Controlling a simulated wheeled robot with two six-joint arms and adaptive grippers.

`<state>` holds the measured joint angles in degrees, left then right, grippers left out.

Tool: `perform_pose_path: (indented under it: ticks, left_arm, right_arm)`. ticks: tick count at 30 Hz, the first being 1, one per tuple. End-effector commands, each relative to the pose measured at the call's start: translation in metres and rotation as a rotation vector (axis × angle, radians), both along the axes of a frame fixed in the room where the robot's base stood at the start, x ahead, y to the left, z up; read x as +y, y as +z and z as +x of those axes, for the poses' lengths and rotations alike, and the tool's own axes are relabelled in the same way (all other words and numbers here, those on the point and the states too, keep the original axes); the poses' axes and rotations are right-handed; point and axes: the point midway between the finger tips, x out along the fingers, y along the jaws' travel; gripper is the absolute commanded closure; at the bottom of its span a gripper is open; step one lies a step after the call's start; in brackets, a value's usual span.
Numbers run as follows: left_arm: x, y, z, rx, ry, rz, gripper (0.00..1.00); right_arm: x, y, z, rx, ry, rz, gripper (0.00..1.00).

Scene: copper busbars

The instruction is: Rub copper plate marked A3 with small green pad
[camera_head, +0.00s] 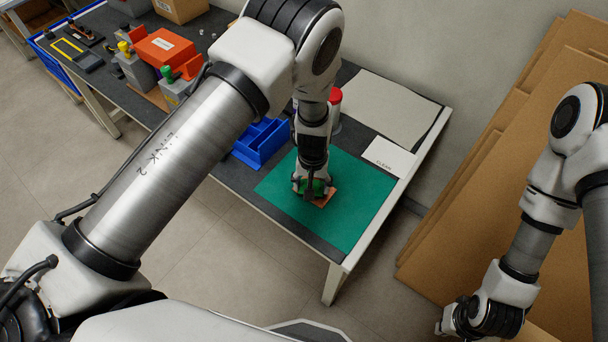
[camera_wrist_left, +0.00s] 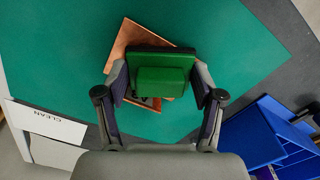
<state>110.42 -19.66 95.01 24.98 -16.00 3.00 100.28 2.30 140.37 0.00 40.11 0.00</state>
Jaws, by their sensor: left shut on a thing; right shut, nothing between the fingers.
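The copper plate (camera_head: 328,196) lies on the green mat (camera_head: 358,205). In the left wrist view the plate (camera_wrist_left: 127,38) shows from under the green pad (camera_wrist_left: 163,80), which covers much of it. No A3 mark is readable. My left gripper (camera_head: 314,190) points down over the plate and is shut on the pad's green block, one finger on each side. The pad sits over the plate, with its dark face down; I cannot tell whether they touch. My right gripper (camera_head: 447,326) is low at the right, away from the table, shut and empty.
A white card reading CLEAN (camera_head: 388,157) lies beside the mat. Blue bins (camera_head: 262,142) and a red-lidded container (camera_head: 335,98) stand near the left arm. An orange box (camera_head: 163,47) is farther left. Cardboard sheets (camera_head: 500,165) lean at the right.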

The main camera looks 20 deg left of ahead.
Motion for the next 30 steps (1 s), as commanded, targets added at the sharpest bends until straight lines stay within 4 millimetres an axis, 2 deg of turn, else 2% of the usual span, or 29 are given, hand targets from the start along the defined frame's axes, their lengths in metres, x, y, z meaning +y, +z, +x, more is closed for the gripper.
perform_pose_path:
  ticks: [5, 11, 24, 27, 30]
  left_arm:
    - [-0.007, 0.001, -0.002, -0.001, -0.001, 0.0, 0.6]
    - [-0.025, 0.001, -0.009, -0.001, -0.002, 0.0, 0.6]
    - [-0.038, 0.003, -0.014, 0.001, 0.0, 0.002, 0.6]
    - [-0.041, 0.0, -0.015, 0.0, 0.001, 0.001, 0.6]
    - [-0.042, -0.005, -0.015, -0.001, 0.0, 0.001, 0.6]
  right_arm:
    - [0.0, 0.005, 0.0, 0.0, 0.0, 0.0, 1.0]
    - [0.0, 0.018, 0.0, 0.0, 0.0, 0.0, 1.0]
    - [0.0, 0.069, 0.0, 0.0, 0.0, 0.0, 1.0]
    - [0.0, 0.073, 0.0, 0.0, 0.0, 0.0, 1.0]
    - [0.0, 0.07, 0.0, 0.0, 0.0, 0.0, 1.0]
